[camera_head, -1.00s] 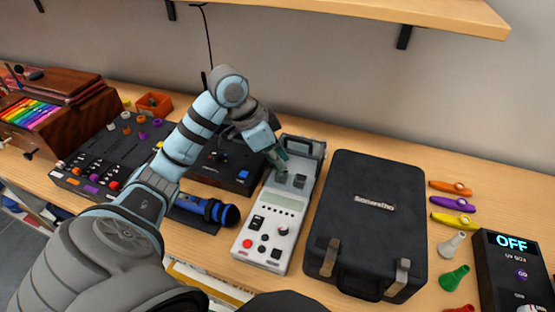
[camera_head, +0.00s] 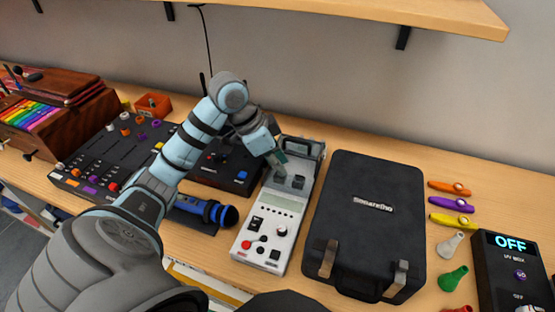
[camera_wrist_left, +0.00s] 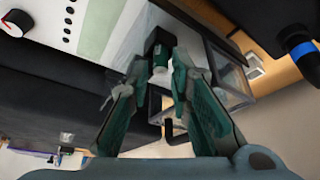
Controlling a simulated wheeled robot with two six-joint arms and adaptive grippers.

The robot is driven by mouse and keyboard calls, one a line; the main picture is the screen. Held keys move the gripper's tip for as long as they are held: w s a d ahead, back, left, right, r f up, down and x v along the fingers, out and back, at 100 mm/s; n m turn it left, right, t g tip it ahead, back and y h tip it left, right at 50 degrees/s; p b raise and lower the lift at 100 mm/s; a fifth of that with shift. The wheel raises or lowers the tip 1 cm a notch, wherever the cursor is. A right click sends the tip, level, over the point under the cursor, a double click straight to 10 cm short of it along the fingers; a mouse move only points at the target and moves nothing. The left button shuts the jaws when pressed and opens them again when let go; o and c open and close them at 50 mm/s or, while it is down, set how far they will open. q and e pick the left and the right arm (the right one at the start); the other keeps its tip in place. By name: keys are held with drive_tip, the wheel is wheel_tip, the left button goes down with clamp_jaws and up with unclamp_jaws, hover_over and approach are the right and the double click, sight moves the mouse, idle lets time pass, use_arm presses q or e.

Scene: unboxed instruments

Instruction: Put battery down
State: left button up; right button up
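My left gripper (camera_head: 277,161) reaches over the upper part of a white instrument (camera_head: 262,243) with a display, knob and buttons. In the left wrist view its teal fingers (camera_wrist_left: 160,72) stand apart. A small black block (camera_wrist_left: 158,40) with a pale part below it shows at the gap, just beyond the fingertips. I cannot tell for sure whether this is the battery; no other battery can be made out. Two dark blocks (camera_head: 299,181) sit in the instrument's upper recess, below an upright frame at its back. My right gripper is not in view.
A black case (camera_head: 370,215) stands close on the right of the instrument. A blue microphone (camera_head: 208,211) and a black mixer (camera_head: 115,150) lie to the left. Kazoos (camera_head: 452,204) and a black box reading OFF (camera_head: 510,268) are at the far right. A shelf (camera_head: 400,10) overhangs the back.

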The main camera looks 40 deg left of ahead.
use_arm(q)
drive_tip(key=shift+r, duration=0.45)
drive_tip(key=p+v, duration=0.2)
drive_tip(key=v, duration=1)
drive_tip(key=shift+r, duration=0.2)
